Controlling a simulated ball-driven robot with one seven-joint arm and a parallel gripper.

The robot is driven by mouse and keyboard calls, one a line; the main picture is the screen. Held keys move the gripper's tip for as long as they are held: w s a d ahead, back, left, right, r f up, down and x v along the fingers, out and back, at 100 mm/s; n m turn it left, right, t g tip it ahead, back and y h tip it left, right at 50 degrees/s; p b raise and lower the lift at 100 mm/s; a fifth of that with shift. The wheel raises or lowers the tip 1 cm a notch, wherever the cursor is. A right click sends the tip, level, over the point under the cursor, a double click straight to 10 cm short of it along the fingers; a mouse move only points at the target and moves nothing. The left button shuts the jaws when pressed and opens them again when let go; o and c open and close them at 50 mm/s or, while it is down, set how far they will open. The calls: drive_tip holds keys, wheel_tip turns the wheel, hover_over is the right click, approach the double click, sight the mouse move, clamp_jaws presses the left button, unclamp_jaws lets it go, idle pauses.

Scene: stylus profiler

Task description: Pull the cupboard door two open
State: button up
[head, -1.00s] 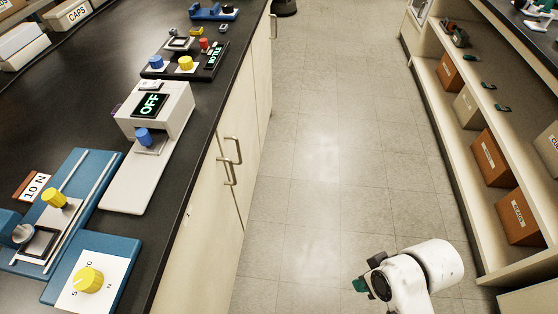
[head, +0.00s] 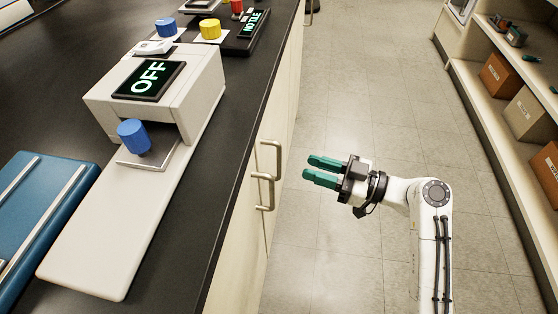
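Cream cupboard doors form the bench front below the black top. Two metal bar handles sit close together, a farther handle (head: 274,158) and a nearer handle (head: 266,192). The nearer cupboard door (head: 238,235) and the farther cupboard door (head: 282,115) look closed. I see no number on them, so I cannot tell which is door two. My gripper (head: 307,169) has two teal fingers, spread with a gap and nothing between them. It points left at the handles, a short way to their right, and does not touch them.
The black bench top (head: 225,150) overhangs the doors and carries a white instrument (head: 190,85) showing OFF. Open shelves (head: 485,125) with boxes line the right side. The tiled aisle floor (head: 370,90) between them is clear.

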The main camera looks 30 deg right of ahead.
hover_over(279, 176)
drive_tip(key=shift+w+d, duration=0.15)
drive_tip(key=shift+w, duration=0.15)
clamp_jaws()
idle(0.3)
